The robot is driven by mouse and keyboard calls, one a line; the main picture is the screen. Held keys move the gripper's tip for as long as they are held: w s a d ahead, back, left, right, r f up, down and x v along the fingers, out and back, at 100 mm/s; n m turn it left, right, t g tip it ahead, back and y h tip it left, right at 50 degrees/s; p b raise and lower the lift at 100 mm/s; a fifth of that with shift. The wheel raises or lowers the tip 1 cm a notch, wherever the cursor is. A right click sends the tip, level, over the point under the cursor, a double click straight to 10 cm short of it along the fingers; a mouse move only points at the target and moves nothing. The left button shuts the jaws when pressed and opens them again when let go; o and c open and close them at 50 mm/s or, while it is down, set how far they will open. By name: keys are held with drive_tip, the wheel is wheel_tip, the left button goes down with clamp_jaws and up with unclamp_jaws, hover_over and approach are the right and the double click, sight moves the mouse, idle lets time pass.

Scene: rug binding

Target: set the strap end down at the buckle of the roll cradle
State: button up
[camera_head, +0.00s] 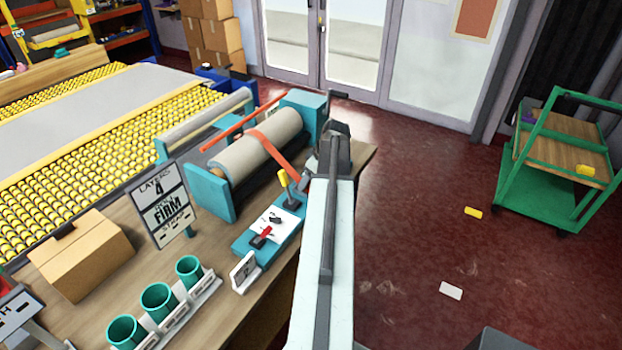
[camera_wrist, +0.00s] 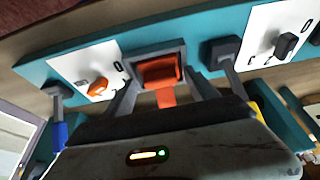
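The roll cradle has teal end plates (camera_head: 208,192) and carries a grey roll (camera_head: 258,150). An orange strap (camera_head: 270,148) wraps the roll and runs right toward my arm's end. In the wrist view, the orange strap end (camera_wrist: 160,71) sits between the fingers of my gripper (camera_wrist: 160,80), which appear shut on it. A grey frame that looks like the buckle (camera_wrist: 155,50) surrounds the strap end on a teal panel (camera_wrist: 120,45); I cannot tell whether they touch. In the head view my arm hides the gripper and buckle.
The panel bears an orange knob (camera_wrist: 98,87), a black knob (camera_wrist: 285,44) and levers on both sides. A sign (camera_head: 163,205), a cardboard box (camera_head: 82,255) and teal cups (camera_head: 158,300) stand on the bench. A green cart (camera_head: 520,165) is at the right; the floor between is mostly clear.

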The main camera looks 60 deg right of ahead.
drive_tip(key=p+v, duration=1.1)
drive_tip(key=v, duration=0.1)
drive_tip(key=shift+r, duration=0.2)
drive_tip(key=shift+s, duration=0.1)
